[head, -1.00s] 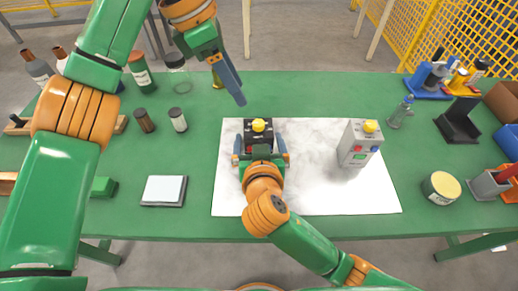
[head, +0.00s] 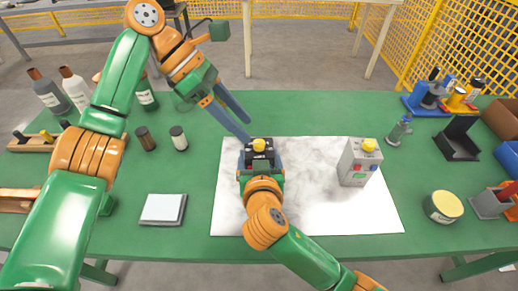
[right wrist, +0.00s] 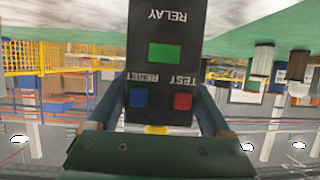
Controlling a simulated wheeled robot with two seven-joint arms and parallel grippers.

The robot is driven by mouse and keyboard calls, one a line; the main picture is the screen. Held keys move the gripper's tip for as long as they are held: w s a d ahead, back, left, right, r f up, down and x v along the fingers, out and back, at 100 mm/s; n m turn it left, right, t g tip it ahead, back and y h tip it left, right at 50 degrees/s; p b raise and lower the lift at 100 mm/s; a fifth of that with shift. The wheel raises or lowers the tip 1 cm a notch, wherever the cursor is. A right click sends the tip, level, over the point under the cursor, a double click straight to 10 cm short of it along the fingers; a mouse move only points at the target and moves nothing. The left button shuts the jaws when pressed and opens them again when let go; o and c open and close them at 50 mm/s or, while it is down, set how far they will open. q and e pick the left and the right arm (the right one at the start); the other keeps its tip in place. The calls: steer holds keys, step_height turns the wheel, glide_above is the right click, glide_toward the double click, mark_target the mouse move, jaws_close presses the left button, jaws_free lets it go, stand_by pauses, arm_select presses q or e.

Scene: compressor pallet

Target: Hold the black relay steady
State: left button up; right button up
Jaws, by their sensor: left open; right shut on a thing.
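The black relay (head: 249,158) stands on the white sheet (head: 310,205) and has a yellow knob on top. My right gripper (head: 261,172) is shut on it from the near side, one finger along each flank. In the right wrist view the relay (right wrist: 152,28) appears upside down, with the word RELAY, a green window, a blue RESET button and a red TEST button. My left gripper (head: 247,129) is open, its two blue fingers slanting down to just behind and above the relay's top; I cannot tell whether they touch it. My right gripper hides the relay's lower front in the head view.
A grey box (head: 353,170) with a yellow knob stands on the sheet to the right. A grey pad (head: 163,209) and two small jars (head: 179,138) are at left. A round tin (head: 443,207) and trays stand at right.

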mark_target(258, 142)
arm_select(q)
steer(key=a+f+t+h, duration=0.2)
steer(key=a+f+h, duration=0.6)
steer(key=h, duration=0.3)
steer(key=shift+t, duration=0.4)
steer(key=d, duration=0.3)
steer(key=w+d, duration=0.1)
steer(key=d, duration=0.7)
steer(key=shift+w+d+r, duration=0.1)
steer(key=shift+w+d, duration=0.05)
steer(key=shift+d, duration=0.1)
jaws_close()
steer(key=shift+w, duration=0.1)
